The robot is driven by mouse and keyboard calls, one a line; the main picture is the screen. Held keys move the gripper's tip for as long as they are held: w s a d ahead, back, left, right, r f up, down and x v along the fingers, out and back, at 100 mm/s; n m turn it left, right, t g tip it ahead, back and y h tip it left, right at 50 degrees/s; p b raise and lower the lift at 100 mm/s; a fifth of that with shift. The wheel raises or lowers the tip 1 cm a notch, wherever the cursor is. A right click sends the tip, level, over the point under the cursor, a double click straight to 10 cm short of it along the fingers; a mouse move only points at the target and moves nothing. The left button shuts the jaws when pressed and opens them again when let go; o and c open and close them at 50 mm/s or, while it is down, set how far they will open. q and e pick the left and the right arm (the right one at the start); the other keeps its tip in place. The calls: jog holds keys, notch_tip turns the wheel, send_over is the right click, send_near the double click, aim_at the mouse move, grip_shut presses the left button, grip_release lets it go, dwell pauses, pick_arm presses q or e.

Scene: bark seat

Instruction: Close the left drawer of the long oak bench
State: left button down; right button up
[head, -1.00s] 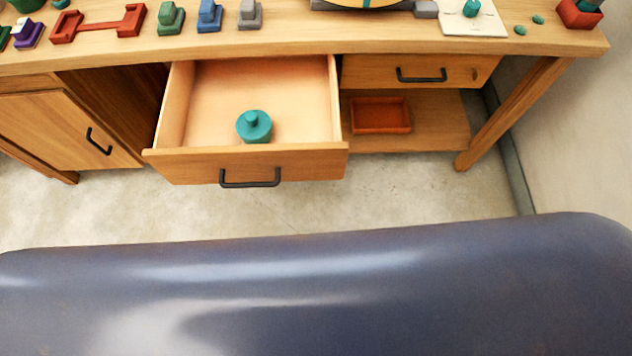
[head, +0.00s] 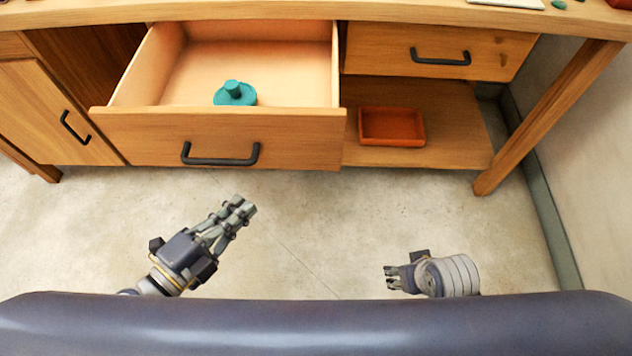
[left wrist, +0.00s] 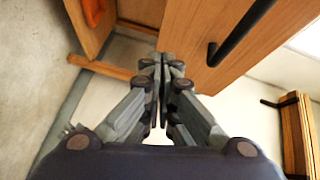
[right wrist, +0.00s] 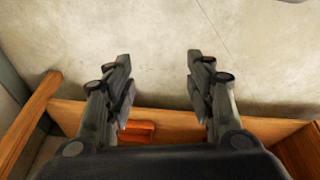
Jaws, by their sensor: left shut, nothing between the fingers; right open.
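The left drawer (head: 290,137) of the long oak bench (head: 400,12) stands pulled out, with a dark handle (head: 220,158) on its front. A teal knobbed piece (head: 235,95) lies inside it. My left gripper (head: 245,206) is shut and empty, in front of and below the drawer front, apart from it in the head view. In the left wrist view the drawer front (left wrist: 205,30) and its handle (left wrist: 240,35) lie beyond the shut fingertips (left wrist: 160,62). My right gripper (head: 388,278) is open and empty, low and farther right; its spread fingers also show in the right wrist view (right wrist: 160,60).
The right drawer (head: 430,48) is shut. An orange-red tray (head: 391,127) sits on the lower shelf (head: 460,150). A cabinet door (head: 45,115) is shut at left, and a bench leg (head: 545,120) stands at right. The concrete floor (head: 310,215) in front is clear.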

pick_arm(q)
jog(key=s+d+r+m+g+h+b, duration=0.1)
jog(key=s+d+r+m+h+b, duration=0.15)
jog(key=s+d+r+m, duration=0.3)
pick_arm(e)
notch_tip(320, 180, up, 4)
jog(key=s+d, duration=0.1)
jog(key=s, duration=0.1)
pick_arm(q)
jog(key=p, duration=0.5)
send_near(331, 147)
jog(key=s, duration=0.2)
jog(key=shift+n+h, duration=0.45)
jog(key=shift+w+d+f, duration=0.1)
jog(key=shift+w+d, duration=0.4)
jog(key=shift+w, duration=0.4)
jog(key=shift+w+d, duration=0.5)
jog(key=shift+w, duration=0.4)
jog(key=shift+w+d+f, duration=0.1)
jog(key=shift+w+d, duration=0.4)
jog(key=shift+w, duration=0.4)
pick_arm(e)
notch_tip(331, 147, down, 16)
jog(key=shift+w+a+g, duration=0.15)
jog(key=shift+w+g, duration=0.05)
jog(key=shift+g, duration=0.1)
pick_arm(q)
jog(key=shift+p, duration=0.3)
